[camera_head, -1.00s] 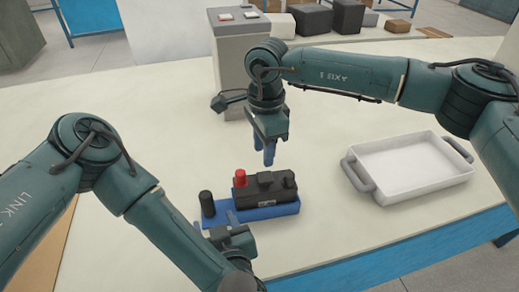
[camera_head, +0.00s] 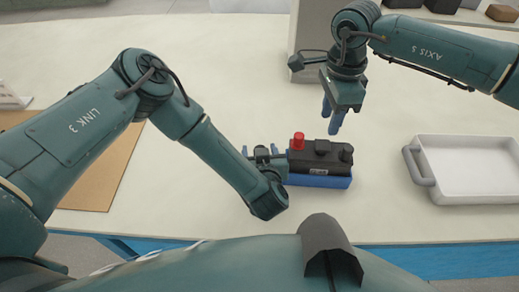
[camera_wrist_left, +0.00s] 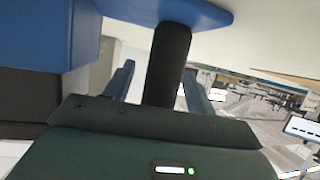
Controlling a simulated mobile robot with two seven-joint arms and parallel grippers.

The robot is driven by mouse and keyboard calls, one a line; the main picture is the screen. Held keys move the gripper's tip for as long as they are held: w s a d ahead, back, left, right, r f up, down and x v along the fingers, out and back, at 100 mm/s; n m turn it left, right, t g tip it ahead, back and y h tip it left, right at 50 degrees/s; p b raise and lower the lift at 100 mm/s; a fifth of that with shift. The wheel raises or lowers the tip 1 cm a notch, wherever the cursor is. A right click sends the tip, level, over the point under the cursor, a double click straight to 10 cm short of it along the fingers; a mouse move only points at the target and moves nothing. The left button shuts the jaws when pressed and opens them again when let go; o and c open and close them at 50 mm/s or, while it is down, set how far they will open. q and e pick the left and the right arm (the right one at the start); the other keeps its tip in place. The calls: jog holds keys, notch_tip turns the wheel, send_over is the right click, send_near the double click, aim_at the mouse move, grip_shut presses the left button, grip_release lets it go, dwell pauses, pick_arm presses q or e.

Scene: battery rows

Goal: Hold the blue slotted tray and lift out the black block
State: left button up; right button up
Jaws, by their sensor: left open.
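The blue slotted tray (camera_head: 320,182) lies on the table; its left part is hidden behind my left arm. The black block (camera_head: 320,160), with a red cap (camera_head: 298,141), sits in it. My left gripper (camera_head: 258,150) is at the tray's left end, open. In the left wrist view its fingers (camera_wrist_left: 158,85) stand on either side of the tray's black post (camera_wrist_left: 168,55), with gaps visible. The blue tray (camera_wrist_left: 190,10) also shows along the top there. My right gripper (camera_head: 332,115) is open and empty, pointing down above and behind the black block.
A white bin (camera_head: 475,168) with grey handles stands on the table to the right. A brown board (camera_head: 85,165) lies at the left, partly under my left arm. A grey box (camera_head: 312,40) stands behind my right gripper. Table between tray and bin is clear.

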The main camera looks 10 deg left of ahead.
pick_arm(q)
jog(key=shift+w+a+f, duration=0.1)
jog(key=shift+w+f, duration=0.05)
jog(key=shift+w, duration=0.1)
jog(key=shift+c, duration=0.4)
jog(key=c, duration=1.1)
jog(key=shift+c, duration=0.2)
dwell(0.6)
